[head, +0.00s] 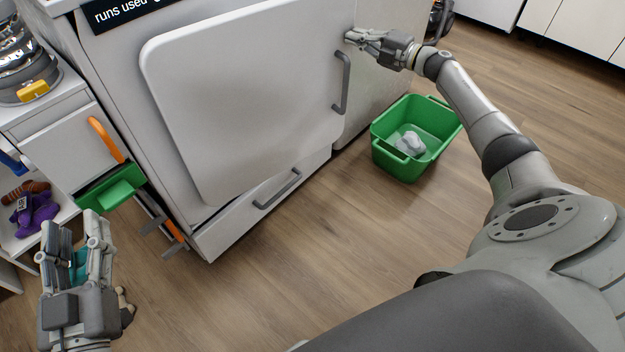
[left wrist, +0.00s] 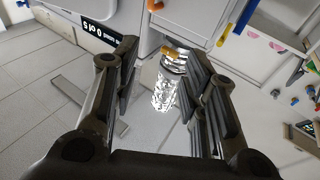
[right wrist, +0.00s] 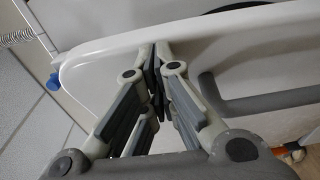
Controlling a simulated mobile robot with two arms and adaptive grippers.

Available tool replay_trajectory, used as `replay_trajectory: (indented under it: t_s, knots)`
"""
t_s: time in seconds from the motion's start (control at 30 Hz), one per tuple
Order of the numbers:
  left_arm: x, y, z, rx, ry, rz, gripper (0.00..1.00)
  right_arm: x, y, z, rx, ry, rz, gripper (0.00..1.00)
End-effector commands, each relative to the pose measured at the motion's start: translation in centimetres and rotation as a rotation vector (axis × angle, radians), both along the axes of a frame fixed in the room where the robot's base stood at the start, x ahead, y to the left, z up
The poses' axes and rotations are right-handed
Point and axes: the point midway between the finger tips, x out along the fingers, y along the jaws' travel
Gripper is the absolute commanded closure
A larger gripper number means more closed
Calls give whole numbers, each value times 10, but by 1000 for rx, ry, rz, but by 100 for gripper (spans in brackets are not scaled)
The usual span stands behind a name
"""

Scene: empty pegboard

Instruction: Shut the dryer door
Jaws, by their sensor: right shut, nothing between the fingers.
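The dryer door (head: 240,100) is a large white rounded panel with a grey handle (head: 343,82) at its right edge. It stands out from the dryer front, and a gap with a dark curved opening shows behind its rim in the right wrist view (right wrist: 110,60). My right gripper (head: 353,38) is shut and empty at the door's upper right edge, above the handle; its fingertips (right wrist: 158,52) are close to the rim, and I cannot tell whether they touch. My left gripper (head: 76,222) is open at the lower left, away from the door; its spread fingers show in the left wrist view (left wrist: 160,85).
A green bin (head: 402,165) with a pale crumpled item stands on the floor right of the dryer. Wooden floor in front of the dryer is clear.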

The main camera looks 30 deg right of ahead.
Motion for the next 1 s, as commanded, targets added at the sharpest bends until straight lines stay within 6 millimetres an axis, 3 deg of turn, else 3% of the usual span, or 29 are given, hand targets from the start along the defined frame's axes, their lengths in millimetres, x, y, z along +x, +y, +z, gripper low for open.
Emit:
replay_trajectory:
  t_s: [0.23,0.77,1.0]
  knots:
    - [-2,-1,11,-16,-60,-3,60,0,-5,0,-1,0,-10,100]
    - [-2,-1,12,-17,-64,-3,60,0,-5,0,-1,1,-11,100]
    - [1,1,-8,13,50,3,60,-3,-2,1,-2,2,-5,100]
